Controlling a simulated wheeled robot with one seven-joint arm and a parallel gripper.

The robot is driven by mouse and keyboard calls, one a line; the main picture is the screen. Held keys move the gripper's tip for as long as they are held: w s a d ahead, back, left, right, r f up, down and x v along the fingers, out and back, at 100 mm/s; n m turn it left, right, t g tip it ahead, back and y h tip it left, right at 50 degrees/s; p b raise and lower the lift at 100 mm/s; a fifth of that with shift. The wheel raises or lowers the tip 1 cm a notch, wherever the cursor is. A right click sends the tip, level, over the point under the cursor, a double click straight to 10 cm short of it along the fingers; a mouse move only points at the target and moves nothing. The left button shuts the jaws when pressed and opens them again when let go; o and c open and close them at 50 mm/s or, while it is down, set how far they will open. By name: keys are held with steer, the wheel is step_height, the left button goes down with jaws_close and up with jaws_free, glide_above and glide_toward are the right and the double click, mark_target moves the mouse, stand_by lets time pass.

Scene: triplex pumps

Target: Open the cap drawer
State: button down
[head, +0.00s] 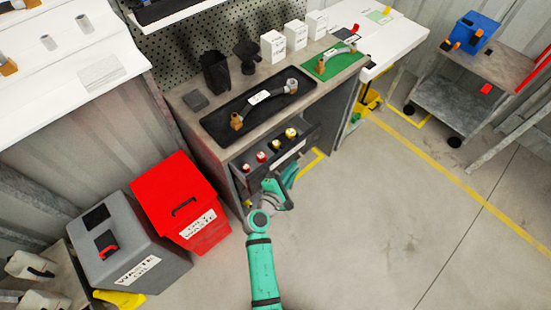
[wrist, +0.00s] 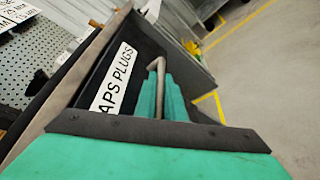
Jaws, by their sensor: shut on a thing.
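The cap drawer (head: 300,145) is in the bench below the worktop and stands partly open, with red and yellow caps showing inside. In the wrist view its dark front carries a white label (wrist: 115,78) reading "APS PLUGS", the start cut off. A bent metal handle (wrist: 158,65) stands out from the front. My gripper (head: 272,184) is at the drawer front, its teal fingers (wrist: 162,98) shut around the handle. In the head view the handle is mostly hidden by my gripper.
The workbench (head: 192,122) holds a black tray (head: 215,128) with a hose, a green mat (head: 318,74) and white boxes. A red waste bin (head: 165,190) and a grey waste oil bin (head: 150,255) stand left of the drawer. The floor (head: 390,200) to the right is clear.

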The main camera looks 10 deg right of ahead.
steer(key=s+d, duration=0.6)
steer(key=s, duration=0.4)
steer(key=c, duration=2.1)
jaws_free()
steer(key=v, duration=1)
steer(key=shift+s+a+r, duration=0.15)
steer(key=shift+s+a, duration=0.1)
steer(key=shift+a, duration=0.05)
